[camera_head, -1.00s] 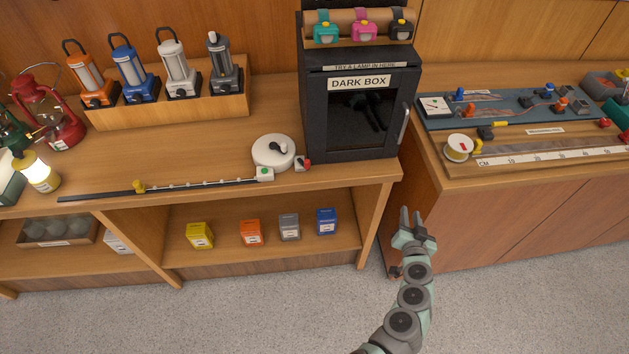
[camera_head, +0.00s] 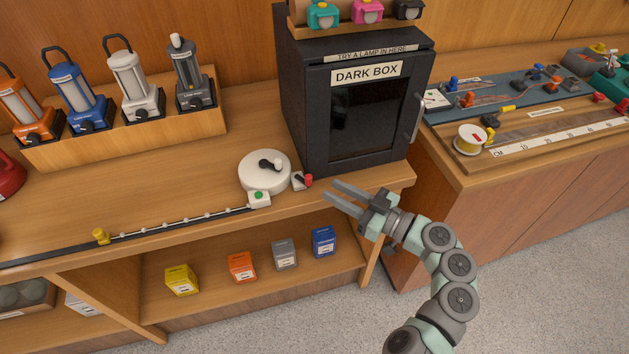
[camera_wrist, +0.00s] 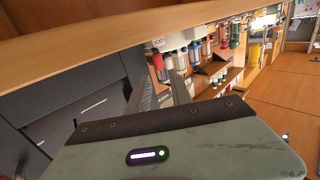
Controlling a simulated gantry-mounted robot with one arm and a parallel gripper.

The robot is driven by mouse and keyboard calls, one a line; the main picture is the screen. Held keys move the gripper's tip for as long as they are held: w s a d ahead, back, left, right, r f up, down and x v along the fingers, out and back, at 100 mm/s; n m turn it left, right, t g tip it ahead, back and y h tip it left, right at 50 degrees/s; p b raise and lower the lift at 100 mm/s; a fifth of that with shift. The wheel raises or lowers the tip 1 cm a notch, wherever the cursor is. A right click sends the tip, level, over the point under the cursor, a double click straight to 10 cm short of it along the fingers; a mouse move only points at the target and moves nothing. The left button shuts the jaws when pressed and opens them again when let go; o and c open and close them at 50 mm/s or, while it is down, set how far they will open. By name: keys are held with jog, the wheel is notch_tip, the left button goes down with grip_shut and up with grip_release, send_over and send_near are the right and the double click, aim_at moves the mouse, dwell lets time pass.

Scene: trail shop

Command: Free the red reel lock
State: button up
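The red reel lock (camera_head: 309,180) is a small red knob on a light base at the right side of the white round reel (camera_head: 262,176), near the counter's front edge. The reel has a dark crank handle on top and a green button (camera_head: 259,195) on its front block. My gripper (camera_head: 330,191) is open and empty, just right of and slightly in front of the lock, its fingers pointing left towards it, apart from it. In the wrist view the red knob (camera_wrist: 158,65) shows between the tips of my gripper (camera_wrist: 157,73); the exact distance is unclear.
The black dark box (camera_head: 365,75) stands close behind the reel and my gripper. A dark strip with a yellow slider (camera_head: 101,236) runs left from the reel along the counter edge. Small boxes sit on the shelf (camera_head: 210,292) below. Lanterns stand at the back left.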

aim_at(303, 177)
jog(key=x, duration=0.6)
jog(key=shift+c, duration=0.3)
grip_shut()
